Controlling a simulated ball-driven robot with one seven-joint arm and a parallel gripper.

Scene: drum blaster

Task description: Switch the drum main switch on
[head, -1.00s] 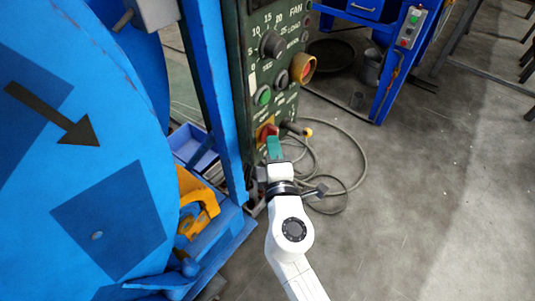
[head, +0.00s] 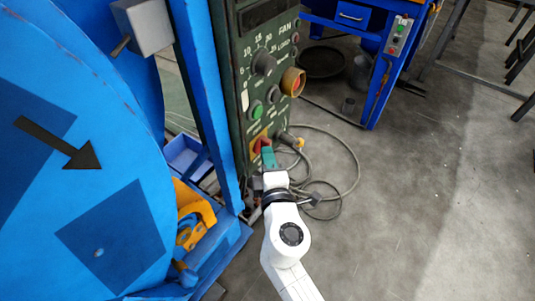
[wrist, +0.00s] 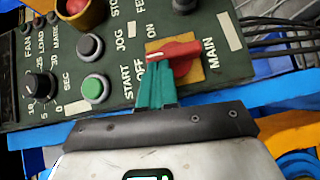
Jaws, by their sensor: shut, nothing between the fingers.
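The main switch is a red handle (wrist: 172,50) on a yellow plate (wrist: 190,70), with ON, OFF and MAIN lettered around it in the wrist view. Its white-marked end lies between the ON and OFF words. In the head view the red switch (head: 262,143) is low on the dark green control panel (head: 240,120). My gripper (wrist: 155,72) has teal fingers, shut together and empty, with tips right at the handle's OFF-side edge. I cannot tell whether they touch it. My gripper also shows in the head view (head: 267,152), in front of the switch, partly covering its plate.
A green button (wrist: 95,89) and a grey button (wrist: 91,47) sit beside the switch. A black plug (head: 288,138) with looped cable is right of the panel. The big blue drum (head: 80,180) and a blue post (head: 212,110) stand left. Floor to the right is open.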

